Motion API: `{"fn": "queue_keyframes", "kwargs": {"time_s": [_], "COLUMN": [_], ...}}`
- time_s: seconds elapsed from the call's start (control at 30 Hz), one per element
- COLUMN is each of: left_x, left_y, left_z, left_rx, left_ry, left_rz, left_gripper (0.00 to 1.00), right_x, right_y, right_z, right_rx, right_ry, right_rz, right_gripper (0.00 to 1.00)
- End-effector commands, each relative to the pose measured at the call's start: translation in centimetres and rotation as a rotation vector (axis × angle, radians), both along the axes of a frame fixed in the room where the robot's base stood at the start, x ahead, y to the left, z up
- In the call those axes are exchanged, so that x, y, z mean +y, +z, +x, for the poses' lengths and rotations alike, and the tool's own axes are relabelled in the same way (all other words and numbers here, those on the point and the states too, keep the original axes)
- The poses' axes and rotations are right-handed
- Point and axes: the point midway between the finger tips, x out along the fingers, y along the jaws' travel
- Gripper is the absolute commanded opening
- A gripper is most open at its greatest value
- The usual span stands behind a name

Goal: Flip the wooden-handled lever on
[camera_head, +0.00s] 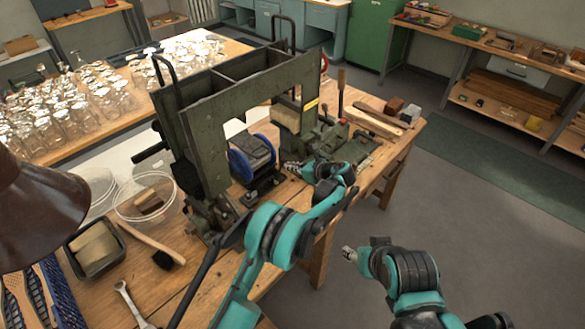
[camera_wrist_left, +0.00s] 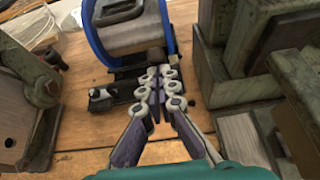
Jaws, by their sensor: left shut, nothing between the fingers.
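The wooden-handled lever (camera_head: 341,92) stands roughly upright at the right side of the green machine (camera_head: 205,115), in the head view. I cannot make it out in the left wrist view. My left gripper (camera_head: 286,165) is shut and empty, low in front of the machine, nearer to me than the lever and to its left. In the left wrist view the closed fingers (camera_wrist_left: 158,76) point at the foot of the blue-rimmed motor (camera_wrist_left: 128,32). My right gripper (camera_head: 347,253) is in front of the bench at the lower middle, apart from everything; its fingers are too small to read.
The same motor (camera_head: 251,158) sits within the machine frame. Wooden strips (camera_head: 377,120) and small blocks lie at the bench's right end. Floor to the right is open.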

Motion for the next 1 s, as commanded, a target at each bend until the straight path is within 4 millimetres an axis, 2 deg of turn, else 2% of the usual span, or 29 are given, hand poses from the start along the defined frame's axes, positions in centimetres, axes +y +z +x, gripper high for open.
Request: {"fn": "queue_keyframes", "kwargs": {"time_s": [0.2, 0.53, 1.0], "left_x": [1.4, 3.2, 4.1], "left_y": [1.5, 2.2, 2.4], "left_z": [1.2, 3.0, 4.1], "left_rx": [0.103, 0.264, 0.262], "left_ry": [0.004, 0.003, 0.001], "left_rz": [-0.103, -0.265, -0.261], "left_gripper": [0.00, 0.00, 0.00], "right_x": [0.0, 0.0, 0.0], "right_y": [1.5, 2.7, 2.8], "right_z": [0.0, 0.0, 0.0], "right_rx": [0.000, 0.000, 0.000], "right_ry": [0.000, 0.000, 0.000], "right_rz": [0.000, 0.000, 0.000], "right_gripper": [0.51, 0.51, 0.51]}}
